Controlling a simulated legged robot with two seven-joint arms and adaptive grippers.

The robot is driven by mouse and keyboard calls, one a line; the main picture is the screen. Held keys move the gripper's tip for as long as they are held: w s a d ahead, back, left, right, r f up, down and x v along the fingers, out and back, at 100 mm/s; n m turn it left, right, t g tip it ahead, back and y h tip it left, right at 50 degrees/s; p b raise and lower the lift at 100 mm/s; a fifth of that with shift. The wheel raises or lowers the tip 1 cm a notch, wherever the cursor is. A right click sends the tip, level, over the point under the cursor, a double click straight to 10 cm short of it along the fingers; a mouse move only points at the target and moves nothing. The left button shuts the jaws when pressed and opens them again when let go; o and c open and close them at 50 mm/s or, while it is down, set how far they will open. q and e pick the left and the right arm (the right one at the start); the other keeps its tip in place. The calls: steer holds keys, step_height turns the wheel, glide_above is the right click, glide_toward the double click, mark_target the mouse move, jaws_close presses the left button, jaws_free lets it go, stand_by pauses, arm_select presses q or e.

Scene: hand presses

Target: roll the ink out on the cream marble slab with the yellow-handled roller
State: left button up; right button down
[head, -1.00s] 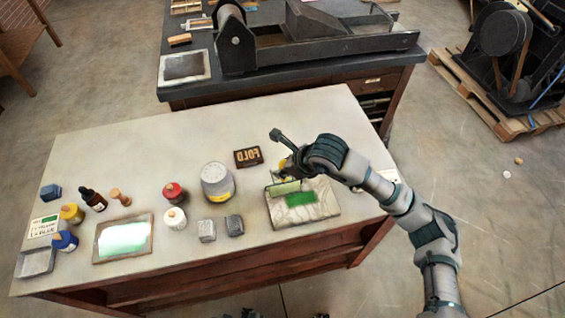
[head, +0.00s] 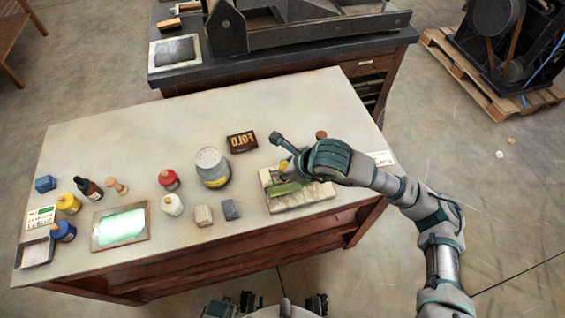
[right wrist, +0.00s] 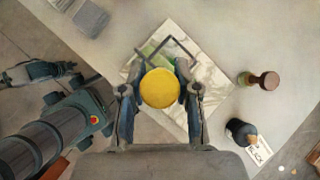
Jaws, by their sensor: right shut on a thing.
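The cream marble slab (head: 318,197) lies near the table's front right, with grey veins and green ink on it. My right gripper (head: 292,166) is above the slab, shut on the roller's yellow handle (right wrist: 160,88). The roller (head: 288,188) looks green and is over the inked part of the slab. Whether it touches the surface cannot be told. In the right wrist view the round yellow handle end hides part of the roller; its dark frame (right wrist: 178,46) shows beyond, over the slab (right wrist: 212,84). My left gripper is not clearly seen.
A black bottle (right wrist: 240,131) and brown-knobbed tool (right wrist: 262,79) stand close on the right. The table's back left is clear.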

steer(key=shift+s+d+r, duration=0.1)
steer(key=shift+s+d, duration=0.2)
steer(key=shift+s, duration=0.6)
steer(key=shift+s+d, duration=0.3)
steer(key=shift+s, duration=0.6)
step_height(320, 180, up, 4)
steer(key=shift+p, duration=1.05)
steer(key=shift+w, duration=0.1)
